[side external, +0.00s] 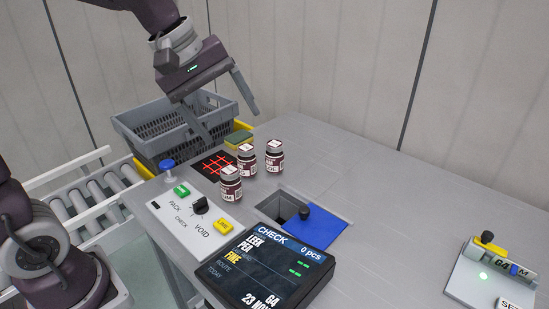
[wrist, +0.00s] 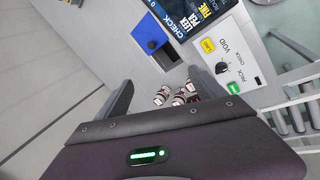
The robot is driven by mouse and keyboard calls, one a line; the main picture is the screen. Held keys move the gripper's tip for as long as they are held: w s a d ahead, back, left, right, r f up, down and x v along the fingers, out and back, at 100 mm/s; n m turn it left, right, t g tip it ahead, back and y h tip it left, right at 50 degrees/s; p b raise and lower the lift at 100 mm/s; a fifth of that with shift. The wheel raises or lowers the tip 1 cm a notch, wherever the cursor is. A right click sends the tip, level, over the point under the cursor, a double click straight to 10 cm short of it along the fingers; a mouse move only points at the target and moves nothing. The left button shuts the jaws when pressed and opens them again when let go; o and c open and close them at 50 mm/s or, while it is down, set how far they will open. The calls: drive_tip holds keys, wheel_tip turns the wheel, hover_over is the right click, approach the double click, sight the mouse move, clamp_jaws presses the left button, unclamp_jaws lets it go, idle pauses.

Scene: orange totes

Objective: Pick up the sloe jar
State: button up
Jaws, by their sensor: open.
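Three dark jars with white lids and pale labels stand close together on the grey table: a front jar (side external: 231,186), a middle jar (side external: 246,161) and a right jar (side external: 274,157). The label words are too small to read, so I cannot tell which one is the sloe jar. My gripper (side external: 230,126) is open and empty, above and behind the jars in the side view. In the wrist view the jars (wrist: 163,95) show between the fingers of my gripper (wrist: 160,76), partly hidden by the gripper body.
A grey basket (side external: 180,125) stands behind on the left. In front are a button panel (side external: 190,213), a tilted screen (side external: 268,265) and a blue flap (side external: 315,223) by an opening. The right tabletop is mostly clear.

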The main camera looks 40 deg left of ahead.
drive_tip(key=w+a+f+n, duration=0.3)
drive_tip(key=w+f+n, duration=0.15)
drive_tip(key=w, duration=0.35)
drive_tip(key=n, duration=0.9)
approach(275, 156)
wheel_tip(275, 156, up, 4)
drive_tip(key=s+d, duration=0.2)
drive_tip(key=d, duration=0.1)
drive_tip(key=w+a+f+n, duration=0.1)
drive_tip(key=w+f+n, duration=0.1)
drive_tip(key=f, duration=0.3)
drive_tip(key=w+a+f+n, duration=0.1)
drive_tip(key=w+f, duration=0.2)
drive_tip(key=f, duration=0.2)
drive_tip(key=w+a+f+n, duration=0.1)
drive_tip(key=w+f+n, duration=0.1)
drive_tip(key=f, duration=0.3)
drive_tip(key=shift+w+a+f+n, duration=0.1)
drive_tip(key=shift+w+a+n, duration=0.1)
drive_tip(key=shift+w+n, duration=0.2)
clamp_jaws()
